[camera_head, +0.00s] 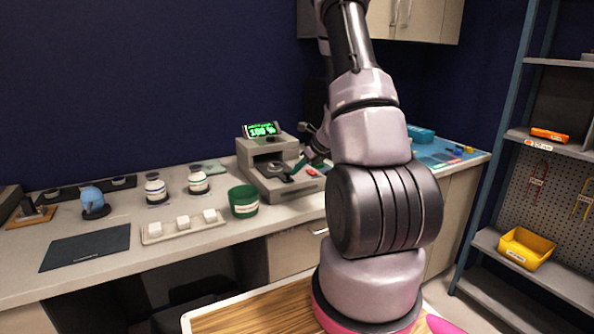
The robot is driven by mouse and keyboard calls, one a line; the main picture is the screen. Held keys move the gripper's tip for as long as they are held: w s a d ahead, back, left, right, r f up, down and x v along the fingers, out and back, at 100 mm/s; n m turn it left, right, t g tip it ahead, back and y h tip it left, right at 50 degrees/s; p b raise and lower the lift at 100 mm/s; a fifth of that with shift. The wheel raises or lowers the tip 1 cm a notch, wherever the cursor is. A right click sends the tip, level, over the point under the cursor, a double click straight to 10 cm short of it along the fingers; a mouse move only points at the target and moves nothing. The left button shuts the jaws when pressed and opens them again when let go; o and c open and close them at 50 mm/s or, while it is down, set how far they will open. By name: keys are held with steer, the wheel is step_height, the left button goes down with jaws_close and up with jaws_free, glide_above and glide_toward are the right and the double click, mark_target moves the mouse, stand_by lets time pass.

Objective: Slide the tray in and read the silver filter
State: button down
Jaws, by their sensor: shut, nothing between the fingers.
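The reader (262,150) is a grey boxy device on the counter with an open front bay. Its green display (262,130) on top reads 100 %. The tray (274,170) is a dark slide at the front of the bay and sticks out over the device's base. I cannot make out a silver filter on it; the spot is small and dark. My gripper (296,172) is shut and empty, low at the right side of the tray. I cannot tell whether it touches the tray. My arm hides what is behind it to the right.
A green cup (243,201) stands left of the reader. A pale rack (185,226) with white cubes, a dark mat (86,248), two striped jars and a blue object (92,200) are further left. A blue mat (447,157) with small items is at right, beside a shelf unit with a yellow bin (526,249).

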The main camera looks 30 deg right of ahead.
mark_target(278, 163)
steer(key=w, duration=1.4)
steer(key=shift+w+a, duration=0.25)
steer(key=shift+w, duration=0.45)
steer(key=shift+a, duration=0.1)
steer(key=shift+r, duration=0.1)
